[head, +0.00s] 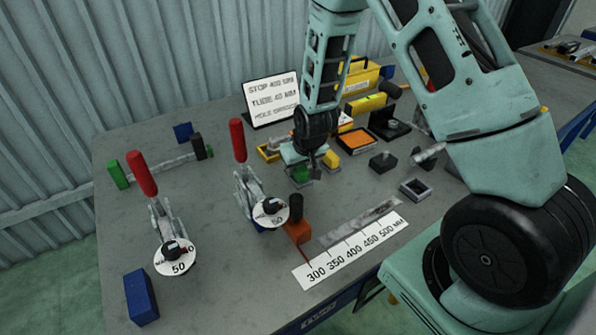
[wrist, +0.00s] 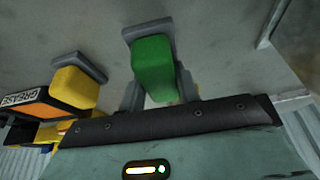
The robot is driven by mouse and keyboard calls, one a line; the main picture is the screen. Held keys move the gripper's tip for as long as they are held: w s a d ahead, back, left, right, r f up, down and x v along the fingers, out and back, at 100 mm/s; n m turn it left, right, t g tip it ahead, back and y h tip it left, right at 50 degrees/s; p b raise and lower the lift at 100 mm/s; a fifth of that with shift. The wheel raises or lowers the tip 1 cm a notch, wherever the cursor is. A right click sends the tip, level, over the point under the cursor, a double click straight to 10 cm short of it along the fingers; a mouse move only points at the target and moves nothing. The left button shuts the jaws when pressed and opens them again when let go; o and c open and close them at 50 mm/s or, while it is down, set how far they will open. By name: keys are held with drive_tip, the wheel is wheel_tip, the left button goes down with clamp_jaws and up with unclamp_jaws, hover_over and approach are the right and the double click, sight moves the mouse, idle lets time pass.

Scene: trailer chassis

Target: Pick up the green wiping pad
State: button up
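The green wiping pad (wrist: 154,68) stands upright against a grey holder (wrist: 146,28) in the wrist view. In the head view the pad (head: 300,174) shows low beneath my gripper (head: 314,164), partly covered by it. In the wrist view my gripper (wrist: 160,92) has its fingers apart, one on either side of the pad's near end. I see no clear sign that they press on it. The pad's lower part is hidden by the gripper body.
A yellow pad (wrist: 75,86) in a similar holder stands close to the left in the wrist view. An orange-topped box (head: 357,141), a dark block (head: 383,161) and a red-handled clamp (head: 238,141) stand around.

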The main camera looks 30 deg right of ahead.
wheel_tip(320, 180, up, 10)
drive_tip(key=shift+b, duration=0.3)
idle(0.5)
drive_tip(key=shift+o, duration=0.8)
